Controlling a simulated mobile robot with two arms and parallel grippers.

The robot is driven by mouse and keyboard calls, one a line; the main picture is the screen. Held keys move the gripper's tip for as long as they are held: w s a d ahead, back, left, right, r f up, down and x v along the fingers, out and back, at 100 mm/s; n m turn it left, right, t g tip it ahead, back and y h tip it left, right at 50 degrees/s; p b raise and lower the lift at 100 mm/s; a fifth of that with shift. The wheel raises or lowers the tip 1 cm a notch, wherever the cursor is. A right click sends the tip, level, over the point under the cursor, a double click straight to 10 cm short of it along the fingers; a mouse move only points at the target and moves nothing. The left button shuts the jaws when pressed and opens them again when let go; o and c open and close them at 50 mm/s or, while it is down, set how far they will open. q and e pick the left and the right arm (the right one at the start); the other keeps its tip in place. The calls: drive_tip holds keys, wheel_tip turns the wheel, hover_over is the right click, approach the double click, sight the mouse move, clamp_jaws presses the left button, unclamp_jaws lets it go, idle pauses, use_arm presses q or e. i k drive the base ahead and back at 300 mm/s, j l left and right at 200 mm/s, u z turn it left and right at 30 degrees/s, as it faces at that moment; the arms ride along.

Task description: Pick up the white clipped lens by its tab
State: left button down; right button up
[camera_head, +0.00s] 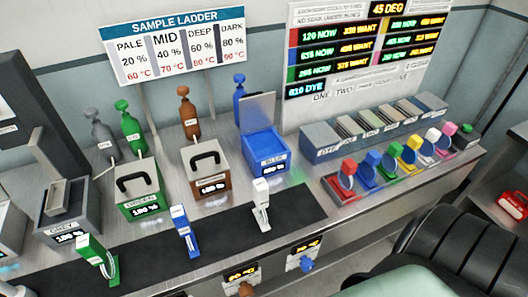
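A small lens with a white tab (432,136) stands in a row of colour-tabbed lenses in a low rack at the right of the bench. It is between the yellow-tabbed lens (410,150) and the pink-tabbed lens (447,134). Another white piece (261,203) with a block-like top stands upright on the dark mat, in front of the blue bath. I cannot tell whether it holds a lens. Neither of my grippers shows in the head view, and nothing is seen touching either white piece.
A green piece (95,256) and a blue piece (183,232) also stand on the mat (225,235). Green (140,190), brown (207,172) and open blue (266,150) baths stand behind. A grey slotted rack (335,146) lies behind the lens row. Dark ribbed and pale green shapes fill the lower right.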

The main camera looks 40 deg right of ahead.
sight(261, 188)
drive_tip(key=l+z, duration=0.2)
drive_tip(key=z, duration=0.75)
